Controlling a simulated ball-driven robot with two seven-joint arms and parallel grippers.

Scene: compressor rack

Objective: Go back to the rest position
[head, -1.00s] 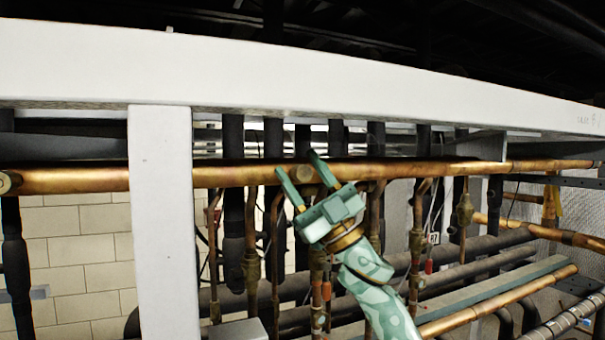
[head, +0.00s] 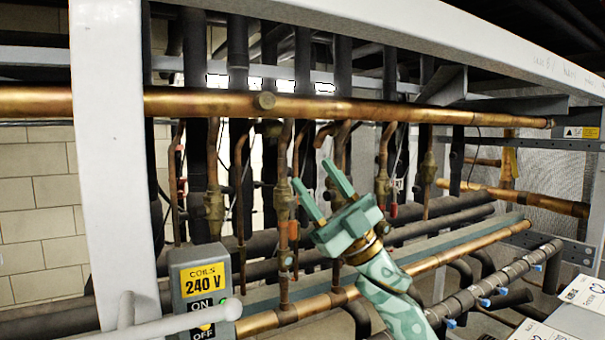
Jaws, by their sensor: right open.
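My right gripper (head: 323,193) is open and empty, its two teal fingers pointing up and left. It stands in front of the vertical copper pipes and below the long horizontal copper pipe (head: 210,103). Nothing is between its fingers. My right arm comes in from the bottom, right of the middle. My left gripper is not in view.
A white upright post (head: 108,160) and a white top beam (head: 450,35) frame the rack. A lower copper pipe (head: 455,257) and a dark pipe with blue fittings (head: 500,285) run at the lower right.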

